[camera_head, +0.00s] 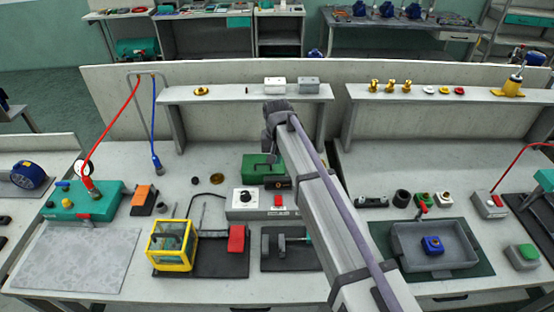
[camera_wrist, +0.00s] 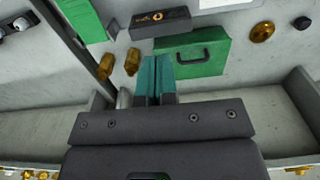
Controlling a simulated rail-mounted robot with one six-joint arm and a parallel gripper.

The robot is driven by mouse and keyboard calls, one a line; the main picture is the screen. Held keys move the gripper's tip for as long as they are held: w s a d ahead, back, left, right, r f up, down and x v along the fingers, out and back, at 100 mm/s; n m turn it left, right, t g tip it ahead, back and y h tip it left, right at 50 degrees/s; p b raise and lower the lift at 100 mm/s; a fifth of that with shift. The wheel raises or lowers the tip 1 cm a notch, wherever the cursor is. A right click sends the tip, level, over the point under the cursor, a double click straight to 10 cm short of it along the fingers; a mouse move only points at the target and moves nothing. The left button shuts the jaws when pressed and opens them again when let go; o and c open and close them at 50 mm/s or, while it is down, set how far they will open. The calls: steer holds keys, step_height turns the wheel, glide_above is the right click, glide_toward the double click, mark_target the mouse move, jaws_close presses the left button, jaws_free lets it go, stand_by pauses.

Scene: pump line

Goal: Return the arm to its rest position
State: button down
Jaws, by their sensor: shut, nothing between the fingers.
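My arm (camera_head: 345,215) reaches from the lower right of the head view up over the middle of the bench. Its wrist (camera_head: 278,115) is in front of the raised shelf, above the green case. The fingers are hidden in the head view. In the wrist view my gripper (camera_wrist: 157,62) has its teal fingers shut together with nothing between them. The green case (camera_wrist: 196,55) lies beyond the fingertips and to their right; it also shows in the head view (camera_head: 257,166).
Raised shelves (camera_head: 190,97) carry white and grey boxes (camera_head: 275,84) and brass parts (camera_head: 390,86). On the bench are a white control box (camera_head: 246,213), a yellow-framed box (camera_head: 171,268), a grey tray (camera_head: 470,252) and a teal unit (camera_head: 85,210) with red and blue hoses.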

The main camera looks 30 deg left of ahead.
steer(key=shift+w+r, duration=0.1)
steer(key=shift+r, duration=0.7)
